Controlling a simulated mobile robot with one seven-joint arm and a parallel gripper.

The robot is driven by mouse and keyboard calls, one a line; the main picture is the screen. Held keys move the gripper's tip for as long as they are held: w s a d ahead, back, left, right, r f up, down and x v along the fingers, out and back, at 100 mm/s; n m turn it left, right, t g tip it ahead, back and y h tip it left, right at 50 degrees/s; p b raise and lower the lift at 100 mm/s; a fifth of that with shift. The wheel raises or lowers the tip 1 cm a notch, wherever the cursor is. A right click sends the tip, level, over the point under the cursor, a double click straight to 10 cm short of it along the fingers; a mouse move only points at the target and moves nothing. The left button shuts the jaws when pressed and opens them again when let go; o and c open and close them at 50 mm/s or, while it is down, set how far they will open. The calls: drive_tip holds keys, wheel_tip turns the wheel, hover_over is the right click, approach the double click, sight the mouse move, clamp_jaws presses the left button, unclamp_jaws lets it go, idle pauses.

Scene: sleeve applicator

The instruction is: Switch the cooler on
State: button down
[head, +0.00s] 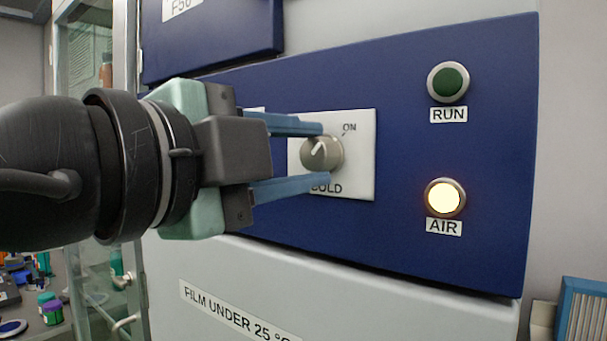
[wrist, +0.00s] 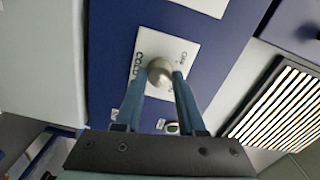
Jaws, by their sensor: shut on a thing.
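The cooler's rotary knob (head: 322,155) is a round, grey-beige switch on a white plate (head: 361,172) marked ON at upper right and COLD below. The white line on its face slants toward the upper right, on the ON side; I cannot tell if it lines up exactly with the ON tick. My gripper (head: 325,154) reaches in from the left and is shut on the knob, one blue finger above and one below. In the wrist view the knob (wrist: 159,72) sits between the fingertips. The plate's left part is hidden by my gripper.
The blue panel (head: 400,240) also carries a dark green RUN button (head: 448,82) and a lit, pale yellow AIR button (head: 444,198), both right of the knob. A label (head: 238,312) reads FILM UNDER 25 °C. A glass-doored cabinet (head: 90,110) stands at left.

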drive_tip(key=shift+m, duration=0.6)
drive_tip(key=c, duration=0.5)
unclamp_jaws()
